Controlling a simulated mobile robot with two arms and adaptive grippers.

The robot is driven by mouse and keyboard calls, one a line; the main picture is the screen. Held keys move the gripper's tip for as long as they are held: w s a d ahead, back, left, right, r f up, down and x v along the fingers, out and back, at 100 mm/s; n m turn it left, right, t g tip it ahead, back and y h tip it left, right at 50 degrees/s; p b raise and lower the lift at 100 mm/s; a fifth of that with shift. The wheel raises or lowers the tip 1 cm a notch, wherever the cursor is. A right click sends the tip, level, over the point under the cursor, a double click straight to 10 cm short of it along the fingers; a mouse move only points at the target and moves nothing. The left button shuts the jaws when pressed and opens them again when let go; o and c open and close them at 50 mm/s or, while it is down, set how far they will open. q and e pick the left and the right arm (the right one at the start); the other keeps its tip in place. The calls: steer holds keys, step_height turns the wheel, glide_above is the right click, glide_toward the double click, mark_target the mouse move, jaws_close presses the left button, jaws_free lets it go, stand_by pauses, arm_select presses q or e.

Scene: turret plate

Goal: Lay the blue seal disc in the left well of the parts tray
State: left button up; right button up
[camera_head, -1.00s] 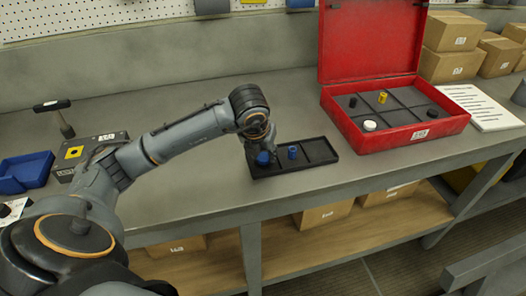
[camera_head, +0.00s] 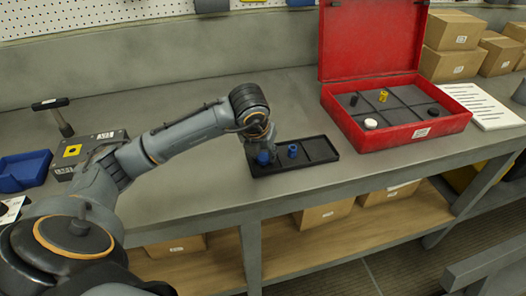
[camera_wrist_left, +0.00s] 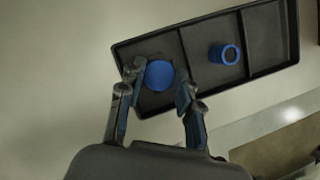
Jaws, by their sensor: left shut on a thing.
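The blue seal disc (camera_wrist_left: 160,75) shows between the fingers of my left gripper (camera_wrist_left: 160,85) in the wrist view. My left gripper is shut on it, with a finger on each side. The disc is over or in the left well of the black parts tray (camera_wrist_left: 196,45); I cannot tell whether it touches the floor. In the head view the disc (camera_head: 263,158) shows partly under my left gripper (camera_head: 261,154), at the left end of the tray (camera_head: 322,150). A blue hollow cylinder (camera_wrist_left: 224,53) stands in the middle well. The right well is empty. My right gripper is not seen.
An open red case (camera_head: 394,138) with small parts stands to the right of the tray. The bench's front edge runs close to the tray.

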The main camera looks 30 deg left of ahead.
arm_select(q)
steer(key=o, duration=0.9)
steer(key=shift+o, duration=0.2)
steer(key=v, duration=1.2)
